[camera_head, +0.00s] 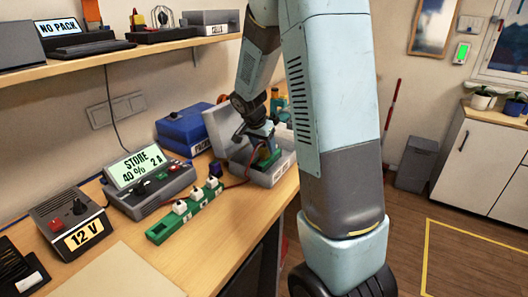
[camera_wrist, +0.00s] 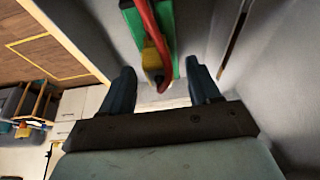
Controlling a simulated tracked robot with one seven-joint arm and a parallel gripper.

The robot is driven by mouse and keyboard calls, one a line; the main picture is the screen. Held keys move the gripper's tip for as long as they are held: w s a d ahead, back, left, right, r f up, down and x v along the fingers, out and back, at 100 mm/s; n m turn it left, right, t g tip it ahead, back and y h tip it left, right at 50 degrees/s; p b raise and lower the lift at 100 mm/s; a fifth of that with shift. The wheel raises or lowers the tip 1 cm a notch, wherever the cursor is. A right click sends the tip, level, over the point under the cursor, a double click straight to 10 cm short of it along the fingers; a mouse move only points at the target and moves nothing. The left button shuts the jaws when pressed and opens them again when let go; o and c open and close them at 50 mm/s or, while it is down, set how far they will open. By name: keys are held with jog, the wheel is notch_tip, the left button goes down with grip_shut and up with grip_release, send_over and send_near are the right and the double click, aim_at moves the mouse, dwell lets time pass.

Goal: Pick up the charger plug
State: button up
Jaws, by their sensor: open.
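A yellow plug (camera_wrist: 154,56) with a thick red cable (camera_wrist: 142,18) lies against a green block (camera_wrist: 165,22) in the wrist view; I take it for the charger plug. It is ahead of my gripper (camera_wrist: 163,76), roughly between the two dark blue fingers, which stand apart with nothing clasped. In the head view my gripper (camera_head: 262,137) reaches down into an open grey box (camera_head: 282,170). The green block (camera_head: 268,159) shows there beneath the fingers. The plug itself is mostly hidden by my gripper in that view.
A charger (camera_head: 152,184) reading "STORE 40% 2A" stands left of the box. A green power strip (camera_head: 160,234) with white plugs lies in front. A 12 V unit (camera_head: 73,226) and a blue case (camera_head: 188,130) are on the bench. A shelf (camera_head: 115,52) runs above.

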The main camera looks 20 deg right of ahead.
jog(key=shift+x, duration=0.75)
jog(key=c, duration=1)
jog(key=shift+r, duration=0.1)
jog(key=shift+c, duration=0.2)
